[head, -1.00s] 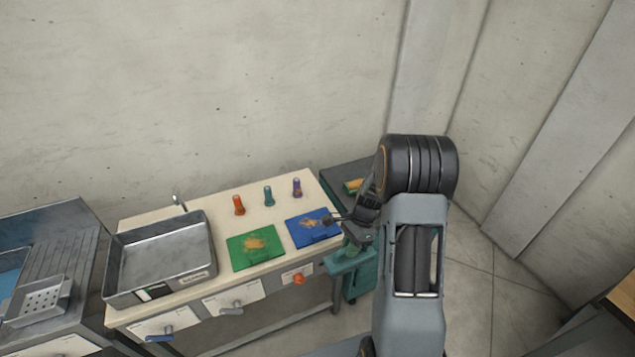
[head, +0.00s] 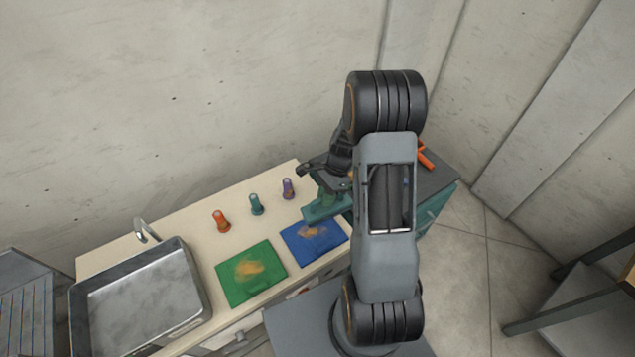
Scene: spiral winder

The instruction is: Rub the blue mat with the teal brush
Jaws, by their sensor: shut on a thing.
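The blue mat (head: 325,250) lies on the cream worktop near its right end, with an orange-brown smear (head: 312,231) on it. My gripper (head: 328,186) is shut on the teal brush (head: 324,210) by its upright handle. The brush is over the back right part of the mat and hides some of it. I cannot tell whether it touches the mat. My arm covers the area just right of the mat.
A green mat (head: 262,283) with an orange smear lies left of the blue one. Orange (head: 222,222), teal (head: 256,205) and purple (head: 288,189) bottle-like pieces stand behind. A metal basin (head: 140,295) is at the left; a dark-topped teal cabinet (head: 435,190) is at the right.

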